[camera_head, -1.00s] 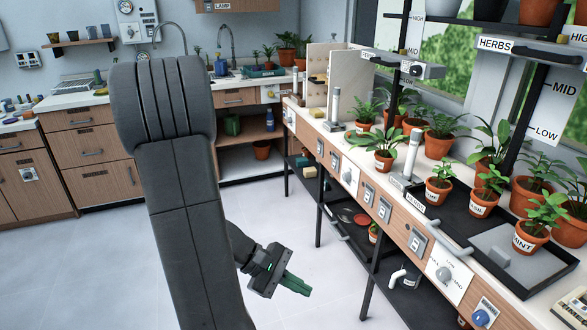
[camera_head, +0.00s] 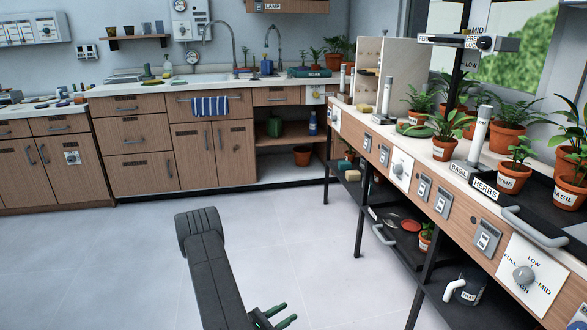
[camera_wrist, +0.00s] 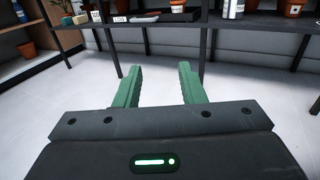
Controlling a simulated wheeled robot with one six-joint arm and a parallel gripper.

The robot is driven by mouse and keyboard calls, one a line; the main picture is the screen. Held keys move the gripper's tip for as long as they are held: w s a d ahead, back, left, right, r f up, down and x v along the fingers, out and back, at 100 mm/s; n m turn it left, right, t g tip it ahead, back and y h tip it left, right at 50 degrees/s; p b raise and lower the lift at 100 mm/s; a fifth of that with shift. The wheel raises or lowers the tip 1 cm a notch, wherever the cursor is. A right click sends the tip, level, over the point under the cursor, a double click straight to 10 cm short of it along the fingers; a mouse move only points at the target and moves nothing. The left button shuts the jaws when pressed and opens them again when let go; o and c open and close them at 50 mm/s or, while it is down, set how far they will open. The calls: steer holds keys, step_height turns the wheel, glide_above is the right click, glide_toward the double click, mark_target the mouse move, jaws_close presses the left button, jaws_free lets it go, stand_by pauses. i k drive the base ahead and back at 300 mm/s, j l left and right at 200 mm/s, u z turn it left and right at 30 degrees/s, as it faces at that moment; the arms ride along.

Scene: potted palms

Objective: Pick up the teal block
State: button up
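Several small coloured items (camera_head: 66,99) lie on the far left counter, too small to tell apart. My gripper (camera_head: 289,311) is low over the floor at the bottom of the head view. In the wrist view its two green fingers (camera_wrist: 160,68) are spread, with nothing between them but pale floor.
A long wooden bench (camera_head: 455,205) with potted herbs runs along the right, with dark lower shelves and black legs. Wooden cabinets (camera_head: 135,150) and a sink line the back wall. A striped towel (camera_head: 209,106) hangs there. The tiled floor (camera_head: 110,260) between is open.

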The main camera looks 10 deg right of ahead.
mark_target(342, 165)
steer(key=i+z, duration=0.15)
steer(key=i, duration=0.4)
steer(key=i+z, duration=0.15)
steer(key=i, duration=0.4)
steer(key=i+j+z, duration=0.15)
steer(key=i, duration=0.4)
steer(key=i+j+z, duration=0.2)
steer(key=i, duration=0.35)
steer(key=i+j+z, duration=0.15)
steer(key=i, duration=0.4)
steer(key=i+j+z, duration=0.15)
steer(key=i+j, duration=0.3)
steer(key=i+j+z, duration=0.15)
steer(key=i+j, duration=0.2)
steer(key=i, duration=0.2)
